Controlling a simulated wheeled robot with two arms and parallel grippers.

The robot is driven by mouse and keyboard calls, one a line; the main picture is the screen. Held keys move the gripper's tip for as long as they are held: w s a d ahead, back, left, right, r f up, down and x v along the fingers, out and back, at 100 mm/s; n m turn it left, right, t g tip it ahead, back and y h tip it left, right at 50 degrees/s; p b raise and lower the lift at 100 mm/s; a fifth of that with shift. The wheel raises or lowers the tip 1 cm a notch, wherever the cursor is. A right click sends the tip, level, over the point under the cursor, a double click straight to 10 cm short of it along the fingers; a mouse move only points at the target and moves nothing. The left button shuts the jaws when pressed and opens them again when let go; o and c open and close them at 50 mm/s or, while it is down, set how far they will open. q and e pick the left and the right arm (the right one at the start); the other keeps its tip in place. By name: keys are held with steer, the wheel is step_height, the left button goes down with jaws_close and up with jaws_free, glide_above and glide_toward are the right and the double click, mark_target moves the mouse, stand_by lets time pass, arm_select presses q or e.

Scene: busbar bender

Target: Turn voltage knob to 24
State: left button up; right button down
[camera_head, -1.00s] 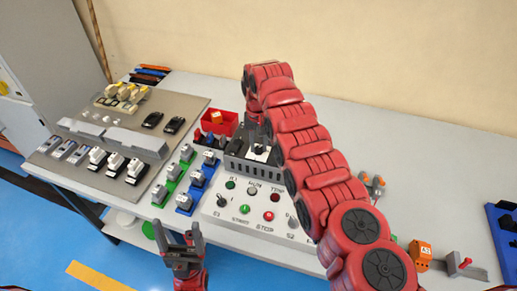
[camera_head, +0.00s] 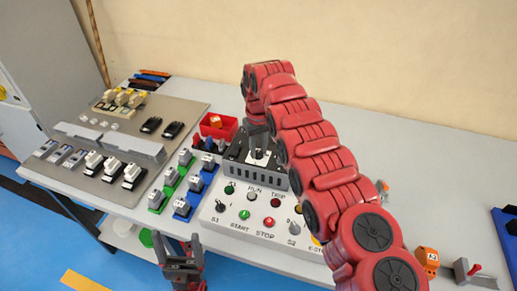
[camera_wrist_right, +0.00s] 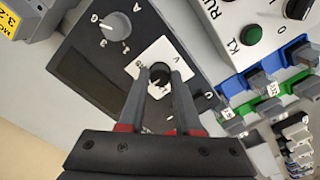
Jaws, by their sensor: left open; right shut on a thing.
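The voltage knob (camera_wrist_right: 160,74) is a black round knob on a white plate marked V, on the dark face of a grey instrument box (camera_head: 258,175). My right gripper (camera_wrist_right: 161,84) is shut on the knob, one finger on each side. In the head view my right gripper (camera_head: 257,140) reaches down to the box from above, partly hidden by its arm. The knob's pointer and most scale numbers are hidden by the fingers, so its setting cannot be read. My left gripper (camera_head: 180,256) is open and empty in front of the table.
A grey knob (camera_wrist_right: 117,25) marked A sits beside the voltage knob. A white control panel (camera_head: 255,215) with buttons and switches lies in front of the box. A red bin (camera_head: 218,126) and several blue and green blocks are to the left. My right arm covers the table right of the box.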

mark_target(258, 152)
steer(key=c, duration=0.6)
jaws_free()
steer(key=shift+r, duration=0.1)
steer(key=shift+r, duration=0.3)
step_height(258, 152, up, 4)
steer(key=shift+a+r+p, duration=0.1)
steer(key=shift+p, duration=0.8)
step_height(258, 152, up, 12)
steer(key=p, duration=1.2)
steer(key=shift+r, duration=0.2)
